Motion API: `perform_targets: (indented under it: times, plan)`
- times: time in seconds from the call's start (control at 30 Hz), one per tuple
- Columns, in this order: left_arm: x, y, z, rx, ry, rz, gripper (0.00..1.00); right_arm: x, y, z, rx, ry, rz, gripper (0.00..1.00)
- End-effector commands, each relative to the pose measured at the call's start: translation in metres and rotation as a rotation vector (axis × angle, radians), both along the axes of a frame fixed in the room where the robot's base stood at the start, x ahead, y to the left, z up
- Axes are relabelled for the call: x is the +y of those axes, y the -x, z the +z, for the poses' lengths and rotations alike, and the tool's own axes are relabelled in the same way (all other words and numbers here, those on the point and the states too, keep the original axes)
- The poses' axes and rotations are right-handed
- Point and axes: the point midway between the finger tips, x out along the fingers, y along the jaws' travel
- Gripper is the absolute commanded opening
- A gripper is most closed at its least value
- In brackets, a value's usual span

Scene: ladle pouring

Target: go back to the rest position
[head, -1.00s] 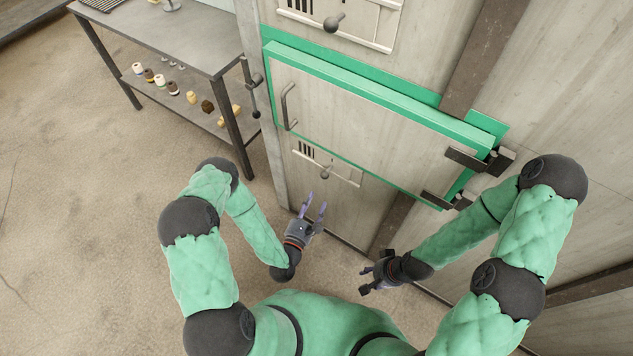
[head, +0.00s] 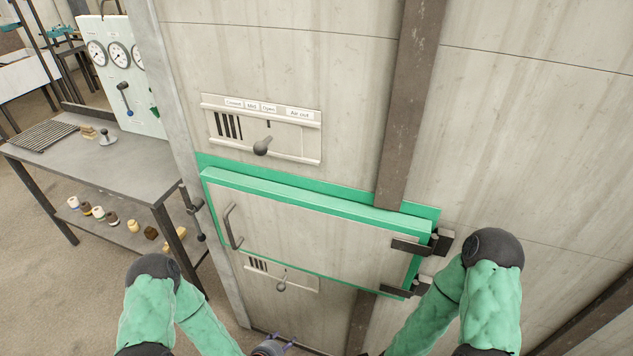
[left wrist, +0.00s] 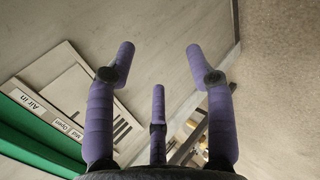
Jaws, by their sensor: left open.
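My left gripper (head: 272,343) shows at the bottom edge of the head view, partly cut off, low in front of the furnace wall. In the left wrist view its purple fingers (left wrist: 159,68) are spread apart with nothing between them. My right arm comes in at the lower right of the head view. Its gripper is outside the picture. The furnace door (head: 315,228), a pale panel with a green frame and a handle (head: 232,227), is shut. It is above my left gripper in the head view.
A metal table (head: 130,168) with a lower shelf of small pots stands at the left. A gauge panel (head: 120,65) stands behind it. An upper vent slider (head: 262,130) and a lower one (head: 282,277) are on the furnace wall. The floor at far left is clear.

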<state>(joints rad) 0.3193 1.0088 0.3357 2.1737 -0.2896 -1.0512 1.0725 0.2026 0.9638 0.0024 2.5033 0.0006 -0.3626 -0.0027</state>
Motion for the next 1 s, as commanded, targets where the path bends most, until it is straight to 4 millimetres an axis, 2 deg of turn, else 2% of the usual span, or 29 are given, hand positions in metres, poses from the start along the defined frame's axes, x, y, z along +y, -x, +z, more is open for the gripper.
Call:
perform_targets:
  times: [0.23,0.4,0.53,0.7,1.0]
  plan:
    - [-0.003,0.055,0.001,0.144,-0.285,-0.468,0.54,0.0,0.0,0.0,0.0,0.0,0.0,0.4]
    - [-0.006,0.097,0.011,0.21,-0.377,-0.786,0.54,0.0,0.0,0.0,0.0,0.0,0.0,0.4]
    - [-0.008,0.121,0.02,0.231,-0.398,-0.956,0.54,0.0,0.0,0.0,0.0,0.0,0.0,0.4]
    - [-0.009,0.134,0.025,0.239,-0.402,-1.05,0.54,0.0,0.0,0.0,0.0,0.0,0.0,0.4]
    - [-0.009,0.134,0.025,0.238,-0.402,-1.056,0.54,0.0,0.0,0.0,0.0,0.0,0.0,0.4]
